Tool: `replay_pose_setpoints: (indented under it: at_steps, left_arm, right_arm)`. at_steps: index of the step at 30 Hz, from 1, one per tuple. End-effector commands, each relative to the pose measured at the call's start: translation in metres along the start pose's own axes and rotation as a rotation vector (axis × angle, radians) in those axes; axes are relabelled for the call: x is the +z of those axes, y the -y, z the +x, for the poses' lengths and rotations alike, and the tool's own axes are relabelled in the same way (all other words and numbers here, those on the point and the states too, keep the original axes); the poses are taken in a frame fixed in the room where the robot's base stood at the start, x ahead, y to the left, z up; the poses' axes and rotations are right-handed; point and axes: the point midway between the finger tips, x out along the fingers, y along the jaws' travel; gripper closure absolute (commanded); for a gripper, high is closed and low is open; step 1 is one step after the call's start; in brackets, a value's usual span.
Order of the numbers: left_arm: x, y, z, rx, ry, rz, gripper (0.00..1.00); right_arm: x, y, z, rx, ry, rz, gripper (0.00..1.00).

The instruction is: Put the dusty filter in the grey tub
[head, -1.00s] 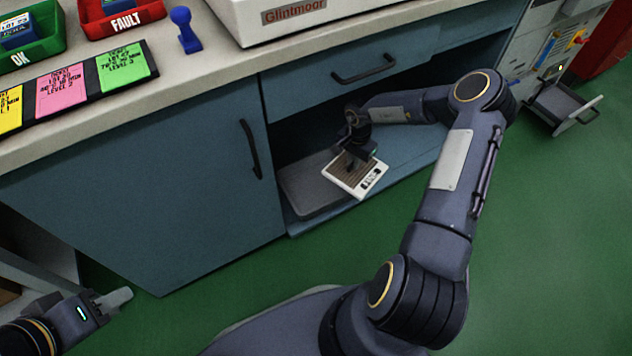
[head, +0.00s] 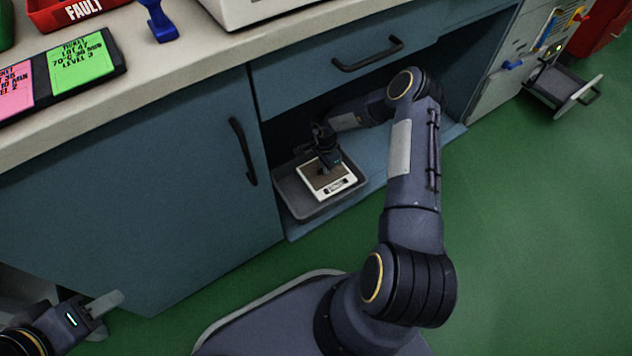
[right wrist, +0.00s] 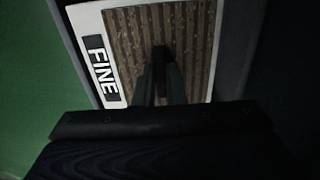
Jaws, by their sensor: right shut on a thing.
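The dusty filter (head: 338,186) is a flat square with a white frame and brown pleated middle. The right wrist view shows its dark pleats with light specks and a "FINE" label on the frame (right wrist: 112,70). My right gripper (head: 323,170) is shut on the filter's middle and partly covers it. The filter is over the grey tub (head: 291,198), within its outline; I cannot tell whether it touches the tub floor. The tub stands on the open cabinet's lower shelf. My left gripper (head: 106,303) is at the lower left, empty, its opening unclear.
A closed cabinet door with a dark handle (head: 243,152) is left of the opening, and a drawer with a handle (head: 367,53) is above it. A stamp (head: 158,20), red FAULT bin (head: 75,12) and tickets lie on the counter. An open drawer (head: 562,88) juts out at right.

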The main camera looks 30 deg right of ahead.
Motion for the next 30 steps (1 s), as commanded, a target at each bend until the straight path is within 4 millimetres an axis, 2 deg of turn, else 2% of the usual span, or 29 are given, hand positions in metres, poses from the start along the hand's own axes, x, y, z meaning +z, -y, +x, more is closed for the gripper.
replay_pose_setpoints:
  at_steps: [1, 10, 12, 17, 29, 30]
  left_arm:
    - [0.004, 0.004, 0.008, 0.000, 0.000, 0.000, 0.64]
    - [0.008, 0.007, 0.016, 0.000, 0.000, 0.000, 0.64]
    - [0.011, 0.010, 0.021, 0.000, 0.000, 0.000, 0.64]
    - [0.015, 0.014, 0.031, 0.000, 0.000, 0.000, 0.64]
    - [0.015, 0.013, 0.029, 0.000, 0.000, 0.000, 0.64]
    - [0.015, 0.013, 0.029, 0.000, 0.000, 0.000, 0.64]
  right_arm:
    - [0.006, 0.004, 0.013, -0.001, -0.001, -0.003, 1.00]
    - [0.021, 0.011, 0.029, -0.002, 0.000, -0.001, 1.00]
    - [0.026, 0.014, 0.037, -0.002, 0.000, -0.002, 1.00]
    - [0.025, 0.013, 0.062, -0.001, -0.001, 0.000, 1.00]
    - [0.025, 0.013, 0.066, -0.002, 0.000, 0.000, 1.00]
    - [0.025, 0.013, 0.065, -0.002, 0.000, 0.000, 0.86]
